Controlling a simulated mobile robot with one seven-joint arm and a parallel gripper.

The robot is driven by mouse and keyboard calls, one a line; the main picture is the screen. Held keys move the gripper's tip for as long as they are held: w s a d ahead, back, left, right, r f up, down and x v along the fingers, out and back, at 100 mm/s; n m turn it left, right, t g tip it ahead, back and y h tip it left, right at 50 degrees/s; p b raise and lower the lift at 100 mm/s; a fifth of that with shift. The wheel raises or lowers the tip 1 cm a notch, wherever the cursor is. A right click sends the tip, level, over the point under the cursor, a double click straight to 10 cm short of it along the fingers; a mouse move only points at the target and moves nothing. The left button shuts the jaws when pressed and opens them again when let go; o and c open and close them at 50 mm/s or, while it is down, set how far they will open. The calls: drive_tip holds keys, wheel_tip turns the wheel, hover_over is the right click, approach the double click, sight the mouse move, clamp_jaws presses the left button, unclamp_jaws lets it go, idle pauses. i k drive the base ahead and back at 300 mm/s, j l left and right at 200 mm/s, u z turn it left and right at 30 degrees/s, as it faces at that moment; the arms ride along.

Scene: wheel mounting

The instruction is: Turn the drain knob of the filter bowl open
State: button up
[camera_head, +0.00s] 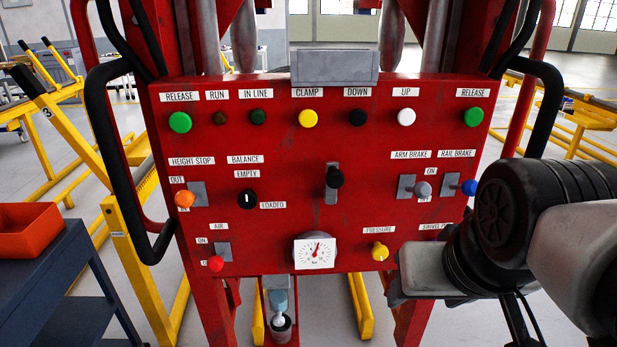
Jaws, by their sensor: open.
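The filter bowl (280,300) hangs below the red control panel, a little left of the picture's middle. It is pale blue and looks see-through. A small light, rounded part (279,320) shows at its lower end, above a dark round cup-like part; I cannot tell which of these is the drain knob or how it is turned. My arm comes in from the right, and its wrist stands before the panel's lower right corner, apart from the bowl. The jaws of my gripper do not show.
The red panel (270,225) carries several buttons, levers, a pressure gauge (314,251) and a yellow knob (379,251). Black handles (100,150) stick out at both sides. A dark cart (45,275) with an orange bin (38,231) stands left. Yellow frames stand around.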

sight(279, 321)
drive_tip(key=u, duration=0.85)
drive_tip(key=i+j+z, duration=0.15)
drive_tip(key=l, duration=0.35)
drive_tip(key=k+l+u, duration=0.15)
drive_tip(key=l, duration=0.5)
drive_tip(key=k+u, duration=0.05)
